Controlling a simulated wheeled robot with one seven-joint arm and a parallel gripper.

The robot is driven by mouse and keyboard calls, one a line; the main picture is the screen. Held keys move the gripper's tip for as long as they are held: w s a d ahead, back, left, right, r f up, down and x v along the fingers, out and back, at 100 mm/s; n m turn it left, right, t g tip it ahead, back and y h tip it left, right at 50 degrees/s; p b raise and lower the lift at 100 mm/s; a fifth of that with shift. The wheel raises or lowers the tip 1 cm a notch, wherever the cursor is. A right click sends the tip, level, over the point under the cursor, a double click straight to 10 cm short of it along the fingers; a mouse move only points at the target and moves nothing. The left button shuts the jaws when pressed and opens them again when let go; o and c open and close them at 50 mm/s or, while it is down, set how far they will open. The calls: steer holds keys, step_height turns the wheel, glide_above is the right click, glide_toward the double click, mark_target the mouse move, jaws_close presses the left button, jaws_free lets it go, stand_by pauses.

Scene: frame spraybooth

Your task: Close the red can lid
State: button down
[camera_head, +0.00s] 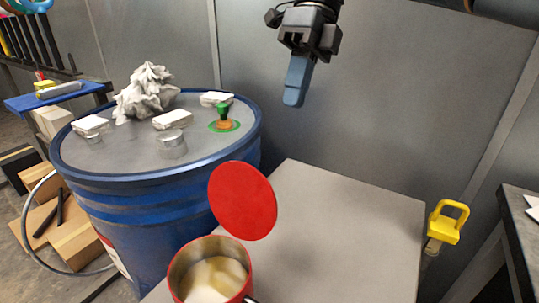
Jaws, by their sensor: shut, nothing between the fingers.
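A red can (249,283) stands at the bottom of the view on a grey table, cut off by the lower edge. It is open and its inside shows something pale and yellowish. Its round red lid (243,201) stands raised and tilted at the can's far rim, its flat face toward me. My gripper (294,97) hangs at the top, above and to the right of the lid, well apart from it. Its blue fingers point down and are shut with nothing between them.
A blue drum (160,205) stands left of the table, with white blocks, a crumpled grey cloth (146,92) and a green-topped stamp (223,117) on it. The grey table (345,235) is bare right of the can. A yellow padlock-shaped thing (447,222) is at the right.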

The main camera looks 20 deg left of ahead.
mark_target(246, 198)
steer(key=s+a+f, duration=0.1)
steer(key=s+f, duration=0.6)
steer(key=s, duration=0.1)
steer(key=shift+a+f, duration=0.2)
steer(key=shift+r, duration=0.1)
stand_by(0.4)
